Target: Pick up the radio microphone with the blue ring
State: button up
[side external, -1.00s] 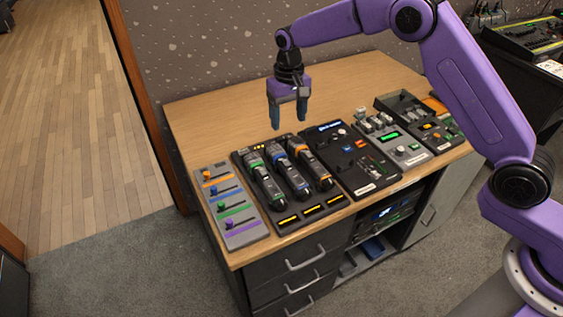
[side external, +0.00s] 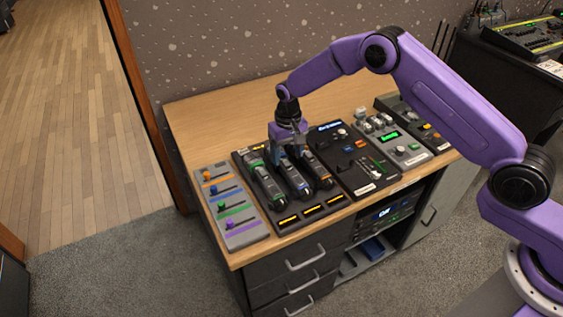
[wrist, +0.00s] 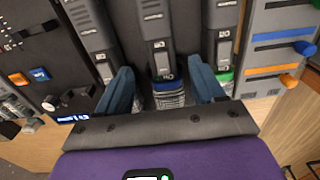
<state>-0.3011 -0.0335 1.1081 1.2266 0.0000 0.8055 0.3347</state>
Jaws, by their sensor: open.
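The radio microphone with the blue ring (side external: 295,184) lies in the middle slot of a dark charging dock (side external: 284,220). In the wrist view its blue ring (wrist: 166,78) and mesh head sit between my two blue fingers. My gripper (side external: 289,155) is open and low over the head end of the microphones. In the wrist view my gripper (wrist: 163,82) has one finger on each side of the blue-ringed head; contact cannot be told. A green-ringed microphone (side external: 266,188) lies to its left and an orange-ringed one (side external: 319,175) to its right in the side view.
A grey fader panel (side external: 232,208) is left of the dock. A black console (side external: 352,160) stands close on its right, with more control boxes (side external: 395,138) beyond. The neighbouring microphones leave narrow gaps. The wooden tabletop (side external: 215,125) behind is clear.

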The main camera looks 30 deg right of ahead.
aim_at(287, 163)
notch_tip(287, 163, down, 5)
jog(key=shift+s+a+r, duration=0.1)
jog(key=shift+a, duration=0.05)
grip_shut()
jog(key=shift+r, duration=0.1)
